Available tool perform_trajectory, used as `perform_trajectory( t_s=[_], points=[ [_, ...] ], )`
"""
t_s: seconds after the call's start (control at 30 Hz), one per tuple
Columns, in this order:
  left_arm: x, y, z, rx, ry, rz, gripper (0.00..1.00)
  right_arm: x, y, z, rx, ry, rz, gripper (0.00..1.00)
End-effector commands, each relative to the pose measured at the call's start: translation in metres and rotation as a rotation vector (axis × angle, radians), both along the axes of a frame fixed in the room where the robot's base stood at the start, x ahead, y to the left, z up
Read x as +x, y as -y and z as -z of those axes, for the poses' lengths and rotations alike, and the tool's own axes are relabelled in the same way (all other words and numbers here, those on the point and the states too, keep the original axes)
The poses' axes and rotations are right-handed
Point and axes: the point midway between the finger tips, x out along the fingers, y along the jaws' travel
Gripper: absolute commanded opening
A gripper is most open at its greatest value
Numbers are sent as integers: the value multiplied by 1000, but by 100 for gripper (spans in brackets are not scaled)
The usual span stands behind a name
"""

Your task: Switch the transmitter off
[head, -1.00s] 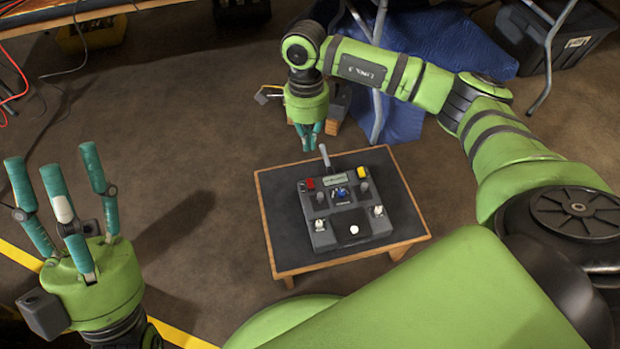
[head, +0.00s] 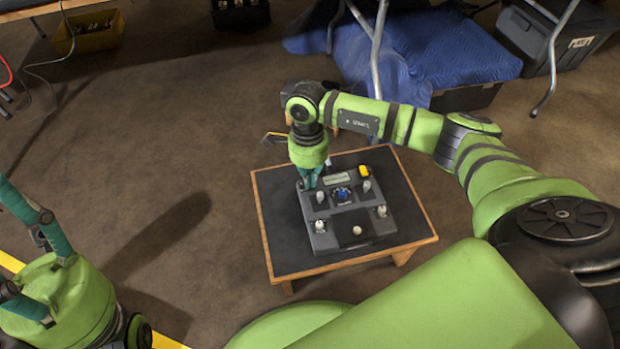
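The transmitter (head: 325,222) is a dark grey box with knobs, a small display, a blue knob and a yellow button, lying flat on a small wood-edged table (head: 412,212). My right gripper (head: 309,184) points down over the transmitter's far left corner. Its teal fingertips are close together at the spot where a red switch showed earlier; the switch is now hidden behind them. I cannot tell whether the fingers touch it. My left gripper (head: 42,230) is at the lower left, away from the table, with its teal fingers spread and nothing between them.
A blue blanket (head: 455,50) covers something behind the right arm, beside metal table legs. A black bin (head: 560,45) stands at the back right and a yellow bin (head: 92,32) at the back left. The floor left of the small table is clear.

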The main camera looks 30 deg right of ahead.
Motion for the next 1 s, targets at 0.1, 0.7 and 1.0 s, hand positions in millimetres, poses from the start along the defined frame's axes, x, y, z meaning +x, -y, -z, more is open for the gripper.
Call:
perform_trajectory(
  t_s=[0.1,0.7,1.0],
  points=[
    [0,0,0,0,0,0,51,0,0,0,0,0,0,0],
    [3,3,-3,13,-22,1,51,-6,-1,14,-20,55,0,0],
    [2,3,4,14,-23,2,51,6,3,13,-23,58,2,0]
  ],
)
